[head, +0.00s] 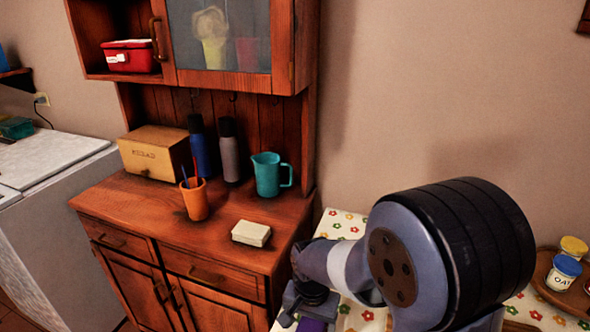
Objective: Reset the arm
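My arm rises at the lower right, with a large black and grey-blue joint nearest the camera. It reaches left to my gripper (308,302), which is at the bottom edge of the view, just right of the wooden cabinet and in front of the flowered tablecloth. The gripper's lower part is cut off by the frame. Something purple (312,325) shows at its lower end. I cannot tell whether it is part of the gripper or a separate thing, nor whether the fingers are open or shut.
The wooden cabinet (200,235) bears a bread box (152,152), two bottles, an orange cup (195,200) with sticks, a teal jug (268,174) and a pale box (251,233). A white appliance stands left. Jars (565,270) on a wooden tray are right on the flowered tablecloth (343,225).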

